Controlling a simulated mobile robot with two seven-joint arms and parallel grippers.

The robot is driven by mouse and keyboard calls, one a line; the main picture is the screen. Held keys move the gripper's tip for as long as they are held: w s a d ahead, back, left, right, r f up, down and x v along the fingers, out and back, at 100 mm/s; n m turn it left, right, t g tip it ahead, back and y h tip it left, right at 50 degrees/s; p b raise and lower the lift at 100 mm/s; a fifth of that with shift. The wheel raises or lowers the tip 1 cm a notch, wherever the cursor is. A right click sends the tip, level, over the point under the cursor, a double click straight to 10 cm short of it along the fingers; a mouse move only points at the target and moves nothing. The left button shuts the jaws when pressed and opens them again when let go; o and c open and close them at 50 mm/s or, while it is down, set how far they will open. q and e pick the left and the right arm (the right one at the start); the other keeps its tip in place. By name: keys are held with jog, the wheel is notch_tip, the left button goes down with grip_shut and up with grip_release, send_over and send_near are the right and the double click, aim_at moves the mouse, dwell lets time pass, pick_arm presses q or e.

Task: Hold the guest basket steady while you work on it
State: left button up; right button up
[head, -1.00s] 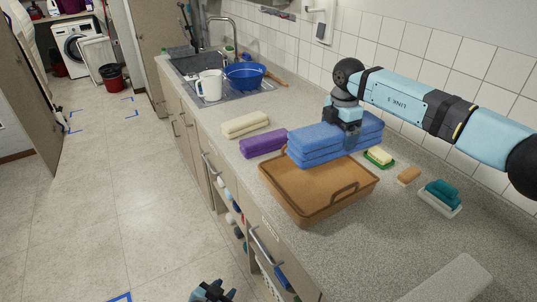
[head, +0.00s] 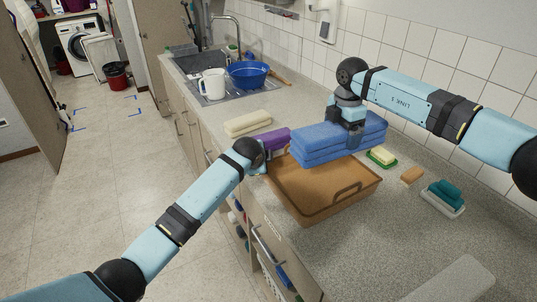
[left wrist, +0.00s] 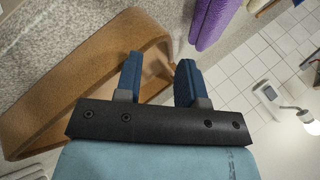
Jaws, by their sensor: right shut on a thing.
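The brown guest basket (head: 322,211) sits on the counter, empty where I can see into it. My left gripper (head: 266,167) is at the basket's far left end, its fingers mostly hidden in the head view. In the left wrist view, the left fingers (left wrist: 158,82) are apart, with the basket's end wall (left wrist: 98,62) reaching up to them; I cannot tell whether they touch it. My right gripper (head: 349,137) is shut on the folded blue towels (head: 325,147), held over the basket's back side.
A purple towel (head: 272,139) and a cream towel (head: 247,123) lie beyond the basket. A soap on a green dish (head: 381,158), a tan bar (head: 412,174) and a teal item on a white dish (head: 443,198) lie to the right. The near counter is mostly clear.

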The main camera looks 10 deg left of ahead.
aim_at(270, 177)
pick_arm(q)
jog(key=m+g, duration=0.1)
jog(key=m, duration=0.1)
jog(key=d+r+m+g, duration=0.1)
jog(key=m+g, duration=0.1)
jog(key=d+r+m+g, duration=0.1)
jog(key=m, duration=0.1)
jog(key=shift+s+r+m, duration=0.1)
jog(key=shift+s+m, duration=0.1)
jog(key=shift+m, duration=0.1)
jog(key=m+g, duration=0.1)
jog(key=s+r+m+g, duration=0.1)
jog(key=m, duration=0.1)
jog(key=r+m+g, duration=0.1)
jog(key=shift+s+d+r+y, duration=0.15)
jog(key=shift+d+y, duration=0.15)
jog(key=shift+d, duration=0.05)
jog(key=shift+m+g, duration=0.5)
jog(key=shift+m, duration=0.4)
jog(key=f, duration=1.1)
jog(key=shift+s+d+f, duration=0.1)
jog(key=shift+d+f, duration=0.1)
jog(key=shift+d, duration=0.15)
jog(key=shift+c, duration=0.4)
pick_arm(e)
jog(key=shift+r, duration=0.1)
